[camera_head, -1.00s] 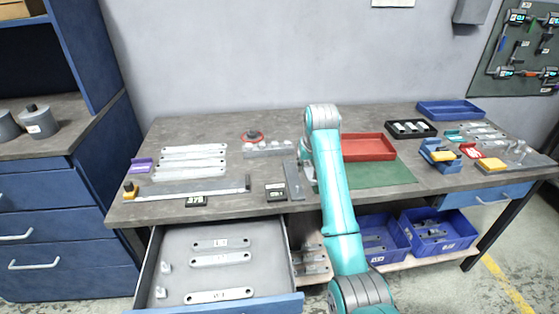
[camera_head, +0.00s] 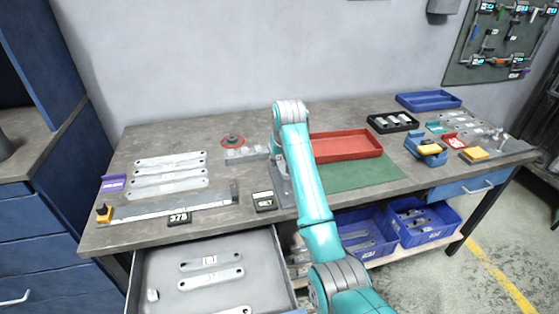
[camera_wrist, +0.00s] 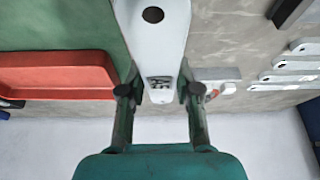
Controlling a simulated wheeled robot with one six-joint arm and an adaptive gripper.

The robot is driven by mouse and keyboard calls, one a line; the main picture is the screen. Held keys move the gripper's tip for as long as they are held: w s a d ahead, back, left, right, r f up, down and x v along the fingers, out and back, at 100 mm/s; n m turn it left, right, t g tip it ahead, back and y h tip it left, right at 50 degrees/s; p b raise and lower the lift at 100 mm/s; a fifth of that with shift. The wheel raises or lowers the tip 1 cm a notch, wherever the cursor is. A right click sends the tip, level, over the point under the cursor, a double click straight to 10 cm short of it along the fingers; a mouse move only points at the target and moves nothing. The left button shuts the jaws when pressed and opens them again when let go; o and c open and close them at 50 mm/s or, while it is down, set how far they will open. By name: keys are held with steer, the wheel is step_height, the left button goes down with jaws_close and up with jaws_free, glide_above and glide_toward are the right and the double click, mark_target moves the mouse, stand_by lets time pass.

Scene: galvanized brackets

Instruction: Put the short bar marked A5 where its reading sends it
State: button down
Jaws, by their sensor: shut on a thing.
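In the wrist view my gripper (camera_wrist: 160,92) is shut on a pale galvanized bar (camera_wrist: 155,45) with a round hole. A small dark label near the fingertips looks like A5, seen turned. In the head view my arm hides the gripper and the held bar. A long gauge (camera_head: 165,208) with a display that seems to read 373 (camera_head: 179,219) lies at the table's front left. A second small display (camera_head: 264,202) stands right of it, too small to read surely. The open drawer (camera_head: 145,268) below holds several bars.
Several long bars (camera_head: 168,170) lie at the table's left. A red tray (camera_head: 346,145) and green mat (camera_head: 350,176) lie right of my arm. A black tray (camera_head: 391,122) and blue tray (camera_head: 428,100) stand farther right. Blue bins (camera_head: 430,238) sit on the lower shelf.

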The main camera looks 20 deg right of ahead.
mark_target(279, 180)
steer(key=shift+f, duration=3.2)
steer(key=shift+f, duration=0.15)
steer(key=c, duration=0.8)
jaws_free()
